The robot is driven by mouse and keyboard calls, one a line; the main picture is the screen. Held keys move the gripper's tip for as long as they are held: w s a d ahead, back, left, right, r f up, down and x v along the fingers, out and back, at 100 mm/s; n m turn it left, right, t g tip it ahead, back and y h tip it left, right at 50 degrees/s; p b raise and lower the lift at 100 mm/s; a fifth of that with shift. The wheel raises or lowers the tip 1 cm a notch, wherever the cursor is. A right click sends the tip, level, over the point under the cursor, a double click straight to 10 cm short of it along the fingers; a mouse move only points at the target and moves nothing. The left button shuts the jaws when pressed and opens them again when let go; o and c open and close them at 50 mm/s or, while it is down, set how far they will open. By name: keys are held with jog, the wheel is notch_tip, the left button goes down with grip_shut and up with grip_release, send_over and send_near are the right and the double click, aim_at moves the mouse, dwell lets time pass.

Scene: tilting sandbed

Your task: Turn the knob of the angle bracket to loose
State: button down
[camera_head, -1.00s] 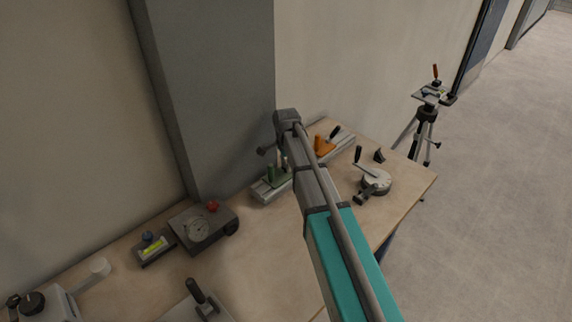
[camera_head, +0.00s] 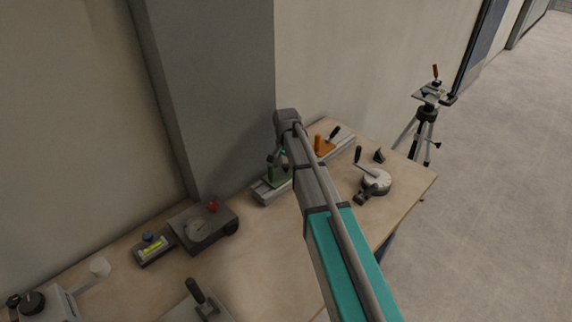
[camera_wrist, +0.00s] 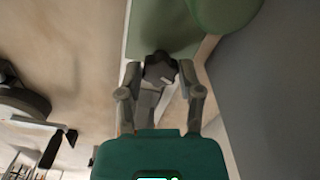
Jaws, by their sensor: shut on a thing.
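The green angle bracket (camera_head: 273,173) stands on the pale rail beside the grey pillar, partly behind my arm in the head view. In the wrist view its green body (camera_wrist: 165,28) fills the top, with a rounded part at upper right. A small dark knob (camera_wrist: 159,66) shows against the green, between the fingertips of my gripper (camera_wrist: 160,78). My gripper is shut on this knob. In the head view the fingers and knob are mostly hidden by my arm, and I cannot read the knob's setting.
An orange clamp (camera_head: 323,146) with a dark handle sits farther along the rail (camera_head: 344,147). A round grey device with a lever (camera_head: 375,181) stands to the right on the table. A dial box (camera_head: 203,229) and a level (camera_head: 152,249) lie to the left. The pillar (camera_head: 220,90) is close behind.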

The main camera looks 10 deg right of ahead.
jog(key=shift+c, duration=1.3)
grip_release()
jog(key=shift+m, duration=0.3)
